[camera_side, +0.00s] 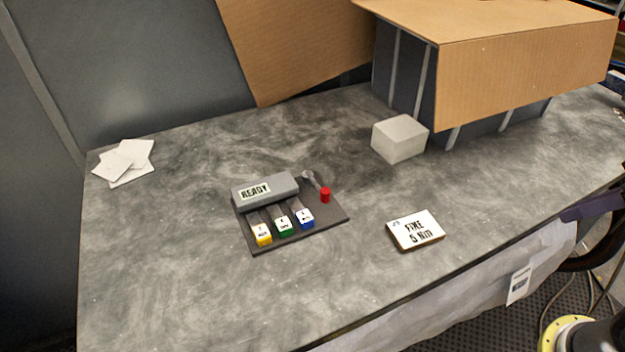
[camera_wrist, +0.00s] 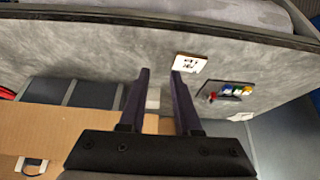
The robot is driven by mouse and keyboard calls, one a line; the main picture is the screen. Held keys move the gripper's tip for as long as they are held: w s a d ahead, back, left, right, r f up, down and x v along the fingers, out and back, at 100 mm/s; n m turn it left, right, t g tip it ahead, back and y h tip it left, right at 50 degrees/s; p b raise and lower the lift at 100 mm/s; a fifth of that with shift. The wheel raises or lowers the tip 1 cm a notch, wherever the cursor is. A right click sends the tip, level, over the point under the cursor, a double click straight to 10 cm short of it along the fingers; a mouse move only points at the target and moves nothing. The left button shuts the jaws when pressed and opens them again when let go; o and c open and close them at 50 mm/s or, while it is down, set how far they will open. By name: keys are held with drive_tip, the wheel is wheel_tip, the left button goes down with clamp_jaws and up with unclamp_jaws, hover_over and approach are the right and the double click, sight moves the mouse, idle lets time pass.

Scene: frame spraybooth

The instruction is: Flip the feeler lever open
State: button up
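A dark base plate (camera_side: 335,216) lies on the table with a grey block (camera_side: 264,190) labelled READY. Three levers reach from under the block toward the front, with yellow (camera_side: 262,235), green (camera_side: 284,227) and blue (camera_side: 305,219) tips bearing small labels I cannot read surely. A grey arm (camera_side: 311,178) and a red knob (camera_side: 326,195) sit at the plate's right end. I cannot tell which lever is the feeler. In the wrist view the red knob (camera_wrist: 212,97) and coloured tips are right of my gripper (camera_wrist: 161,72), which is open and empty, well apart from them.
A card (camera_side: 415,230) with black lettering, including "5 Nm", lies right of the plate. A pale box (camera_side: 400,138) stands behind, near a cardboard-topped structure (camera_side: 520,55). White sheets (camera_side: 125,160) lie at back left. The table (camera_side: 190,290) around the plate is clear.

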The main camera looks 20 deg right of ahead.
drive_tip(key=shift+s+f, duration=0.1)
drive_tip(key=shift+s, duration=0.1)
drive_tip(key=shift+c, duration=1.2)
drive_tip(key=shift+s+d+r+n, duration=0.1)
drive_tip(key=shift+s+r+n, duration=0.1)
drive_tip(key=shift+n, duration=0.5)
clamp_jaws()
drive_tip(key=w+r+n+g+h, duration=0.1)
drive_tip(key=w+r+n, duration=0.7)
drive_tip(key=r, duration=0.6)
drive_tip(key=w+a+r+n+g+h, duration=0.15)
drive_tip(key=w+a, duration=0.25)
drive_tip(key=w, duration=0.4)
drive_tip(key=w+a+r+n+y, duration=0.1)
drive_tip(key=w+a+r+n, duration=0.15)
drive_tip(key=w+a, duration=0.35)
drive_tip(key=w+a+f+n+g+h, duration=0.15)
drive_tip(key=w+a+f+n, duration=0.35)
drive_tip(key=w+a+f, duration=0.55)
drive_tip(key=s+a+f+n+h, duration=0.1)
drive_tip(key=s+a+f+n, duration=0.1)
drive_tip(key=a+f, duration=1)
drive_tip(key=a, duration=0.3)
drive_tip(key=shift+s+f+n, duration=0.2)
drive_tip(key=shift+f+n, duration=0.1)
